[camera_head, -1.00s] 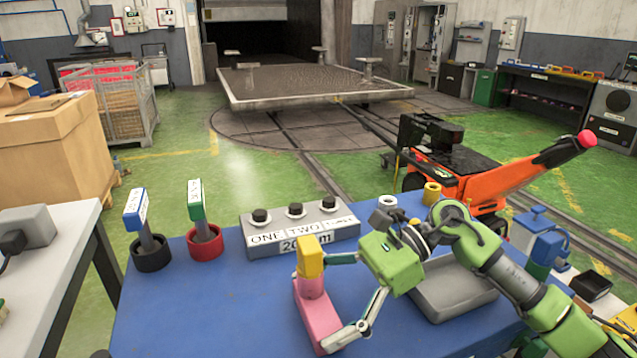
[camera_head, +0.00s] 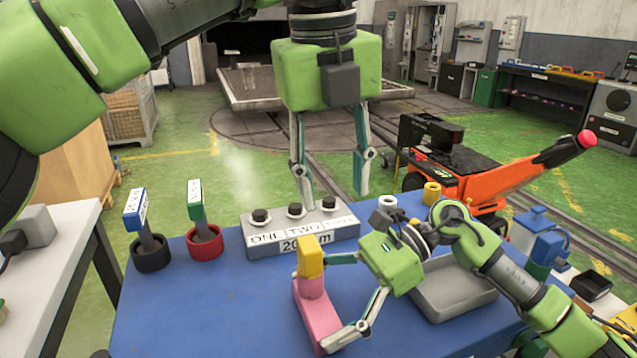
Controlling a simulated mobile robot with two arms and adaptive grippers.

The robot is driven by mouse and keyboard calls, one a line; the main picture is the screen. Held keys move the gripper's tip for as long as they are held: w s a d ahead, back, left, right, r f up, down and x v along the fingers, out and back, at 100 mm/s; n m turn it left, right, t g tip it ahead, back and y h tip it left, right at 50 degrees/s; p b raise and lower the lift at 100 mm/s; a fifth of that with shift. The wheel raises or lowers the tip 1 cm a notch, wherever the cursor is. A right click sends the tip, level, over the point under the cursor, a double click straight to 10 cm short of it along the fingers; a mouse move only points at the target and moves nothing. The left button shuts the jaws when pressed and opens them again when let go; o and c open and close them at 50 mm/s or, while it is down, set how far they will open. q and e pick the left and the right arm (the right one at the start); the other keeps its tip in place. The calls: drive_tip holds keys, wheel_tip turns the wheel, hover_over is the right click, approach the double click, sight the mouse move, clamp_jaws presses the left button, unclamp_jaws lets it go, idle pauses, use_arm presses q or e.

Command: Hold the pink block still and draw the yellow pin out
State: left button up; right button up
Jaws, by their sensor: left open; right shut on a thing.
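The pink block (camera_head: 317,318) is on the blue table (camera_head: 215,310). The yellow pin (camera_head: 310,257) stands up out of the block's far end, with its yellow head on top. My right gripper (camera_head: 326,302) is shut on the pink block, one finger on its far side by the pin and one at its near end. My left gripper (camera_head: 334,199) hangs pointing down, open and empty, above and beyond the pin and slightly right of it. The pin's lower part is hidden in the block.
A grey box (camera_head: 262,249) with several black knobs stands behind the pin, below my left gripper. A grey tray (camera_head: 455,297) lies right of the block. Green-tagged (camera_head: 204,238) and blue-tagged (camera_head: 150,250) stands are at left. The table's front left is clear.

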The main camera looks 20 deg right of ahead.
sight(316, 245)
use_arm(q)
drive_tip(key=shift+w+a+f+t+y, duration=0.15)
drive_tip(key=shift+w+a+f+y, duration=0.1)
drive_tip(key=shift+a+f+y, duration=0.2)
drive_tip(key=shift+w+a+f+t+y, duration=0.15)
drive_tip(key=shift+w+a+f+y, duration=0.15)
drive_tip(key=shift+a, duration=0.2)
drive_tip(key=f, duration=0.3)
drive_tip(key=w+f, duration=0.1)
drive_tip(key=f, duration=0.7)
drive_tip(key=shift+w+f, duration=0.1)
drive_tip(key=shift+w, duration=0.15)
clamp_jaws()
drive_tip(key=c, duration=1)
unclamp_jaws()
drive_tip(key=shift+d, duration=0.1)
drive_tip(key=shift+c, duration=0.2)
clamp_jaws()
